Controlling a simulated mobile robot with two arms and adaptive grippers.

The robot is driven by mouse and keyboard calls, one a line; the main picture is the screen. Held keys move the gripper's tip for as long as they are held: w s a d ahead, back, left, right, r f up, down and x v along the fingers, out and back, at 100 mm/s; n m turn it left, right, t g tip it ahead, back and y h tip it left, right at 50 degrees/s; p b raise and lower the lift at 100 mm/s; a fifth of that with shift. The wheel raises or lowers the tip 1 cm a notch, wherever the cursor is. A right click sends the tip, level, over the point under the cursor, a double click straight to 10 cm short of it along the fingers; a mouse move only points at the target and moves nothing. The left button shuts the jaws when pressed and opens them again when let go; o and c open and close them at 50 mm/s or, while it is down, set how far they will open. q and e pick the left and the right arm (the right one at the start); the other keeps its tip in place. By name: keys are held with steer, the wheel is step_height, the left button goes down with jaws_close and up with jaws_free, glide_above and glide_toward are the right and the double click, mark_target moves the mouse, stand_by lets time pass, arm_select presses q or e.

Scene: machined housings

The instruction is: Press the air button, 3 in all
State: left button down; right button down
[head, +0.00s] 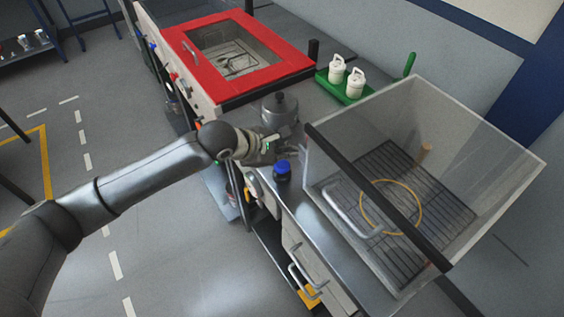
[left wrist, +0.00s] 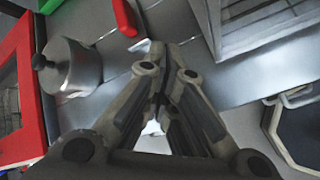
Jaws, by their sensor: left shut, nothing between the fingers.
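My left gripper (head: 270,145) reaches in from the left over the metal worktop. Its fingers are shut and empty, and they also show closed together in the left wrist view (left wrist: 165,75). A small dark bottle-like piece with a blue top (head: 282,170) stands just below and to the right of the gripper in the head view. I cannot tell whether this is the air button. No part is clearly readable as the air button in either view. A metal pot with a dark knob (head: 280,107) stands just behind the gripper and shows at left in the left wrist view (left wrist: 70,67).
A clear-walled box with a wire rack (head: 470,215) and a yellow ring (head: 417,207) stands to the right. A red-topped cabinet (head: 190,60) stands behind. A green tray (head: 344,94) holds two white containers (head: 337,70). Drawers (head: 322,262) lie below the worktop edge.

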mark_target(284, 167)
arm_select(q)
steer(key=shift+r+p, duration=0.55)
steer(key=shift+r, duration=1.35)
stand_by(0.3)
